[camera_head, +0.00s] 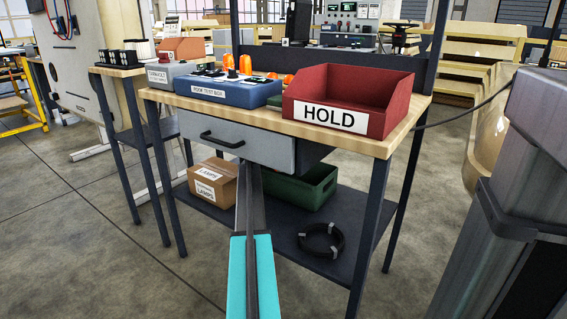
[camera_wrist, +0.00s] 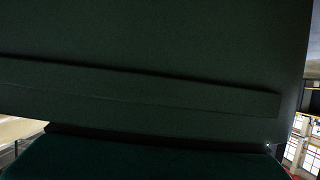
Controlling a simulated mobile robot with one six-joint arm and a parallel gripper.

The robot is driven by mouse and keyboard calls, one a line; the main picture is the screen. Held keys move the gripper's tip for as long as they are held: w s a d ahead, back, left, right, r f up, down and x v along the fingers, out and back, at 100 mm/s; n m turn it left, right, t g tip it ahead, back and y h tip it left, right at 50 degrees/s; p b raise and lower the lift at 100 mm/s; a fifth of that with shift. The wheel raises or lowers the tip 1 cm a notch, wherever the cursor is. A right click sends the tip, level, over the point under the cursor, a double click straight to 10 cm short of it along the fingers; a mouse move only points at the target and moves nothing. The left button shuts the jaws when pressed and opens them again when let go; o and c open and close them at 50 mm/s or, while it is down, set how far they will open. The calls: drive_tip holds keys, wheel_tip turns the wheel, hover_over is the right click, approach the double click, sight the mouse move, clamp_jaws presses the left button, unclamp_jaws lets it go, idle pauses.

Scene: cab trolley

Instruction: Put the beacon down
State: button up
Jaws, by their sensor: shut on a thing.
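Several orange domes that look like beacons stand on the workbench (camera_head: 360,142) in the head view. One taller orange beacon (camera_head: 246,65) rises behind the blue test box (camera_head: 228,92), and a lower orange dome (camera_head: 288,80) shows beside the red bin. I cannot tell which is the task's beacon. The red bin (camera_head: 396,103) is marked HOLD and looks empty in the part I can see. My arm reaches forward toward the drawer. My gripper's jaws and anything in them are hidden in the head view. Dark green surfaces nearly fill the wrist view and show no jaws.
A grey drawer (camera_head: 236,144) hangs under the benchtop. On the lower shelf (camera_head: 290,240) are a cardboard box (camera_head: 212,184) marked LAMPS, a green bin (camera_head: 302,188) and a black cable coil (camera_head: 321,240).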

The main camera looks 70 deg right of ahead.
drive_tip(key=shift+f, duration=0.25)
drive_tip(key=o, duration=0.9)
drive_tip(key=shift+f, duration=0.1)
drive_tip(key=p+v, duration=0.2)
drive_tip(key=v, duration=0.4)
drive_tip(key=r+p+v, duration=0.1)
drive_tip(key=p+v, duration=0.1)
drive_tip(key=v, duration=0.4)
drive_tip(key=shift+r, duration=0.15)
idle(0.3)
